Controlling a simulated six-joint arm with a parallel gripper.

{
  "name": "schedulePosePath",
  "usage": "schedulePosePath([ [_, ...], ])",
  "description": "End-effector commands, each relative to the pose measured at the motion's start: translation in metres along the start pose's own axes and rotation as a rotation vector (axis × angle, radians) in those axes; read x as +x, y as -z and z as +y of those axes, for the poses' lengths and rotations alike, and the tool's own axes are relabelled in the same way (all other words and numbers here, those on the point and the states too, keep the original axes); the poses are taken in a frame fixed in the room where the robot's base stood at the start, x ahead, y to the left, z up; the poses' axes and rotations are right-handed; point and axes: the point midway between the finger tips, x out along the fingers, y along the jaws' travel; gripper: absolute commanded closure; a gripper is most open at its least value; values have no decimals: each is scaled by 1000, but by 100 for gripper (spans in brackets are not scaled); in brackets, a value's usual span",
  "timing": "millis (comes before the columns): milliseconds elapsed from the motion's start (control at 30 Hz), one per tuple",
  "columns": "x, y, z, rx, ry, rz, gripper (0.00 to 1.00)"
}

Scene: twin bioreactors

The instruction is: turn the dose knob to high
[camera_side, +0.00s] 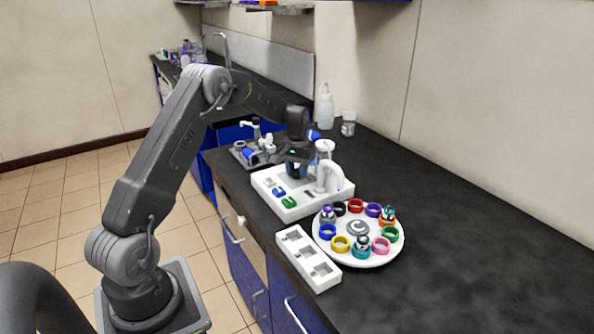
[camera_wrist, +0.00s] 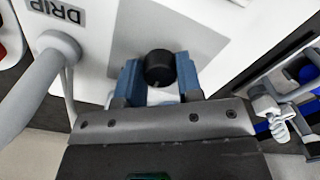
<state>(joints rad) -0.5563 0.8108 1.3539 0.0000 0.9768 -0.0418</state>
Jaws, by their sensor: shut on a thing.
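The dose knob (camera_wrist: 160,66) is a small, dark, round knob on a white panel in the wrist view. My gripper (camera_wrist: 157,72) has one blue finger on either side of the knob and is shut on it. No pointer or high mark can be made out on the knob.
A grey spout (camera_wrist: 35,95) stands beside a DRIP label (camera_wrist: 57,14). A white round carousel (camera_side: 345,258) with coloured rings and a white tray with square recesses (camera_side: 293,236) stand nearby. A dark rack (camera_side: 240,153) sits behind. The right counter is clear.

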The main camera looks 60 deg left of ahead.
Motion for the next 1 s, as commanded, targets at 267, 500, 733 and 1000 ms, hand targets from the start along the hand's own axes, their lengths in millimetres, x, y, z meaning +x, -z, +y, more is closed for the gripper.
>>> schedulePosePath([
  [267,-1,0,0,263,-1,0,90],
  [500,-1,0,0,481,-1,0,90],
  [733,-1,0,0,650,-1,0,90],
  [1000,-1,0,0,769,0,0,90],
])
